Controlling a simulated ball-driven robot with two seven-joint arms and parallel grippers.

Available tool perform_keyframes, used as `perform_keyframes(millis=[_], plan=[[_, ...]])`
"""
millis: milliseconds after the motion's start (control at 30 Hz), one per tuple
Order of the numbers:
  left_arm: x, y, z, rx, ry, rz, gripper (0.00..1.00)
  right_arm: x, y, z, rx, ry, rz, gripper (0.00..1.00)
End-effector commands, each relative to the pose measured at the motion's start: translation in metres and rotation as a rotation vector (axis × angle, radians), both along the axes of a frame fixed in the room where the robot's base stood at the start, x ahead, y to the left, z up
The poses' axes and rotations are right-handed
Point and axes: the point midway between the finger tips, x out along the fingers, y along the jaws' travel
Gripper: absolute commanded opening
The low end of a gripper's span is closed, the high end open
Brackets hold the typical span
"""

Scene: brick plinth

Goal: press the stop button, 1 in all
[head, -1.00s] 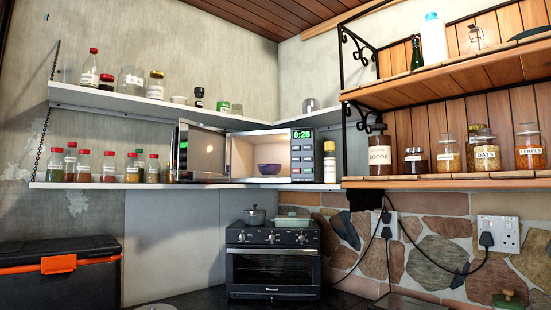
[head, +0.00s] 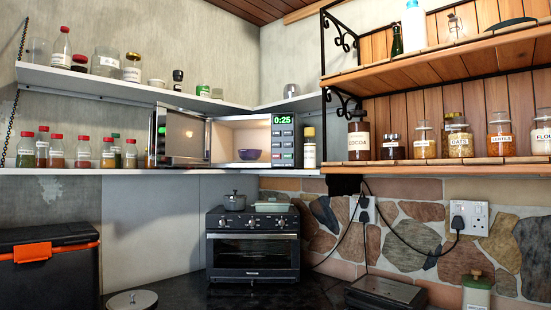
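The microwave (head: 200,140) stands on the lower white shelf in the corner, with its door (head: 182,137) swung open to the left. A purple bowl (head: 250,154) sits inside the lit cavity. The button labels are too small to read, so I cannot tell which is stop. Neither of my grippers shows in the head view.
A spice jar (head: 309,148) stands just right of the microwave. Wooden shelves with jars are at right, and a black toolbox (head: 48,265) at left.

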Motion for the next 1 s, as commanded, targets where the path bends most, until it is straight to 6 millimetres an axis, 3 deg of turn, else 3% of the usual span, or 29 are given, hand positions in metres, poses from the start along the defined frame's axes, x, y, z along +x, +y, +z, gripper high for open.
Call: perform_keyframes(millis=[33, 133, 1000], plan=[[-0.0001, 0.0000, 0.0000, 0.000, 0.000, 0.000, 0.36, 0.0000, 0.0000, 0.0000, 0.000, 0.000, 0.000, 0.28], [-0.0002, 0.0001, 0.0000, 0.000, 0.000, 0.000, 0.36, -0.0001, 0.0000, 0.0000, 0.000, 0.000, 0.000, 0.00], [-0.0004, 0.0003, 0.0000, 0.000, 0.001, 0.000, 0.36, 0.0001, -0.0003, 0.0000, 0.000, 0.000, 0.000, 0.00]])
